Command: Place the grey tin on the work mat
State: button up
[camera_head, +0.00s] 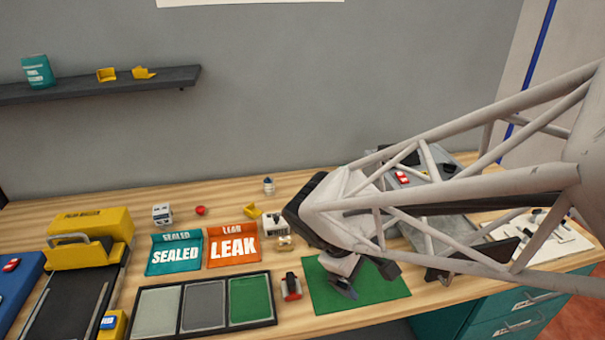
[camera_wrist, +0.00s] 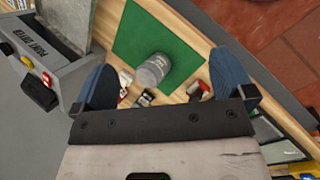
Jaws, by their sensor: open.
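The grey tin (camera_wrist: 153,70) shows in the wrist view, over the lower part of the green work mat (camera_wrist: 137,37), close to the mat's edge. It appears to rest on the mat. My gripper (camera_wrist: 161,62) is open, with its two blue fingers well apart on either side of the tin in the picture and not visibly touching it. In the head view, my gripper (camera_head: 366,280) hangs over the green mat (camera_head: 385,292). I cannot make out the tin there; my arm and gripper cover that area.
A tray with grey and green pads (camera_head: 204,331) lies left of the mat, with a small red and black item (camera_head: 291,287) between. SEALED (camera_head: 175,254) and LEAK (camera_head: 234,247) bins stand behind. A grey lettered machine (camera_wrist: 70,85) stands at the wrist view's left.

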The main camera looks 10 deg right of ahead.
jog(key=s+a+r+m+t+y, duration=0.1)
jog(key=s+r+m+t+y, duration=0.1)
jog(key=s+r+m+y, duration=0.3)
jog(key=shift+s+a+r+m+t+y, duration=0.25)
jog(key=shift+a+r+m+t+y, duration=0.05)
jog(key=shift+r+m, duration=1.35)
